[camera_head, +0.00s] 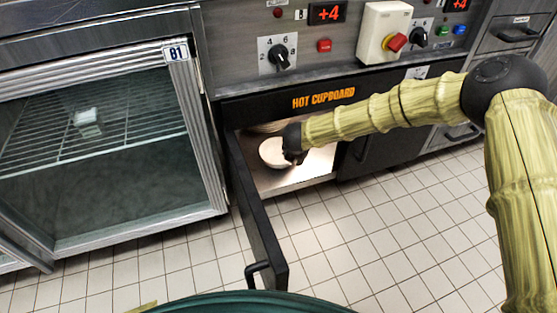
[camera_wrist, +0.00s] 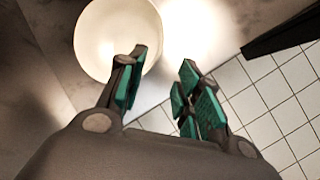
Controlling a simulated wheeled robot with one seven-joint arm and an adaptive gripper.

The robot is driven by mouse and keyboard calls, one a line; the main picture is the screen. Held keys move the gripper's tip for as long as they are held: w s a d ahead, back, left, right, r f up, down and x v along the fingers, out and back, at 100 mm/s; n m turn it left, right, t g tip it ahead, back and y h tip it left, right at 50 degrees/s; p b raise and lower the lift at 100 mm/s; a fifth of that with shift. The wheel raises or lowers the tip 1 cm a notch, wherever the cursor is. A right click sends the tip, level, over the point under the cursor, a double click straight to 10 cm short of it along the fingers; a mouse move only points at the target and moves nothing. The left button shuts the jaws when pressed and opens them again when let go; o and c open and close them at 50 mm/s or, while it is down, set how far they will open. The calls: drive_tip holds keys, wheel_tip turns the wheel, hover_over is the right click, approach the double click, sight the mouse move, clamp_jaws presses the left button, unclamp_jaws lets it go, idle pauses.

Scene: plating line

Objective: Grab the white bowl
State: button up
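The white bowl (camera_head: 273,153) sits inside the open hot cupboard, on its lit floor. In the wrist view the bowl (camera_wrist: 108,38) is at the upper left, seen from above, round and apparently empty. My gripper (camera_head: 292,152) reaches into the cupboard opening and covers the right part of the bowl in the head view. In the wrist view my gripper (camera_wrist: 163,72) is open, with teal pads and a clear gap between the fingers. The left finger overlaps the bowl's lower right rim in the picture; I cannot tell whether it touches. The right finger is clear of the bowl.
The hot cupboard's black door (camera_head: 257,215) stands open towards the front. Pale dishware (camera_head: 266,127) shows partly behind the bowl under the cupboard's top edge. A glass-fronted cabinet (camera_head: 95,150) marked 81 stands at left. The tiled floor (camera_head: 375,235) in front is clear.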

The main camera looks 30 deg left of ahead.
drive_tip(key=b+x, duration=0.1)
drive_tip(key=x, duration=0.3)
drive_tip(key=shift+f, duration=0.1)
drive_tip(key=shift+w+a+r+b+x, duration=0.1)
drive_tip(key=shift+b+x, duration=0.55)
drive_tip(key=shift+x, duration=0.2)
drive_tip(key=shift+w+a+r+b+x, duration=0.1)
drive_tip(key=shift+a+b+x, duration=0.05)
drive_tip(key=shift+b+x, duration=0.6)
drive_tip(key=shift+w+a+r+b+x, duration=0.1)
drive_tip(key=shift+b+x, duration=0.45)
drive_tip(key=shift+x, duration=0.4)
clamp_jaws()
